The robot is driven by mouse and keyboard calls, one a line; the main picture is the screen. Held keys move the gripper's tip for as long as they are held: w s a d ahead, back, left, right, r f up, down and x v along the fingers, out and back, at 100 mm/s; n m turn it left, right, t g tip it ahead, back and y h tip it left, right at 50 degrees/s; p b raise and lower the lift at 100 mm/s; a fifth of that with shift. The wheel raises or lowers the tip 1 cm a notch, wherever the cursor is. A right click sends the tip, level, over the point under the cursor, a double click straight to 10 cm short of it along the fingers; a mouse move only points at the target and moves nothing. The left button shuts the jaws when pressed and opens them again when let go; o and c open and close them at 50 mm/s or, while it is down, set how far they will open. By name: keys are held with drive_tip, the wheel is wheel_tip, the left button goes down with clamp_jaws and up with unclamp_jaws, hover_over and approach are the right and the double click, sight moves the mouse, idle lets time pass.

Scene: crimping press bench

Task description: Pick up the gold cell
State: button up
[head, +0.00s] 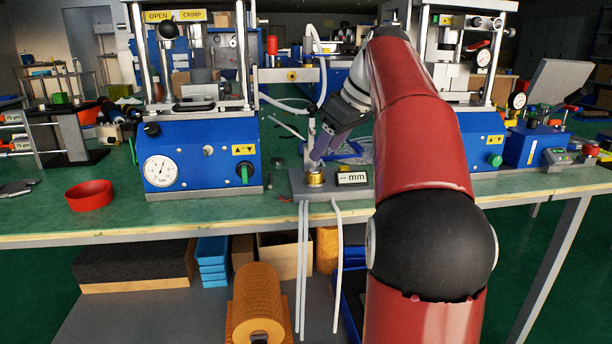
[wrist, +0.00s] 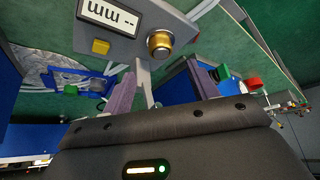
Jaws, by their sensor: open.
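The gold cell (head: 315,179) is a short gold cylinder standing upright on the grey base of a measuring gauge (head: 297,187) on the green bench. In the wrist view the gold cell (wrist: 159,45) shows near the top centre, beyond the fingertips. My gripper (head: 319,153) is just above and behind the cell in the head view, tilted down toward it. In the wrist view my gripper (wrist: 164,82) has its two purplish fingers apart with a gap between them. Nothing is held, and the cell is apart from the fingers.
An "mm" display (head: 352,178) sits right beside the cell. A blue press (head: 200,150) with a dial stands to the left, and another blue press (head: 477,140) to the right. A red ring (head: 89,195) lies at the bench's left front. White hoses (head: 302,260) hang below.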

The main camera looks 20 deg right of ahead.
sight(314, 170)
drive_tip(key=x, duration=0.3)
drive_tip(key=b+x, duration=0.1)
drive_tip(key=x, duration=0.2)
drive_tip(key=shift+s+f+b, duration=0.15)
drive_tip(key=shift+s+b, duration=0.05)
drive_tip(key=shift+b, duration=0.1)
drive_tip(key=c, duration=1.2)
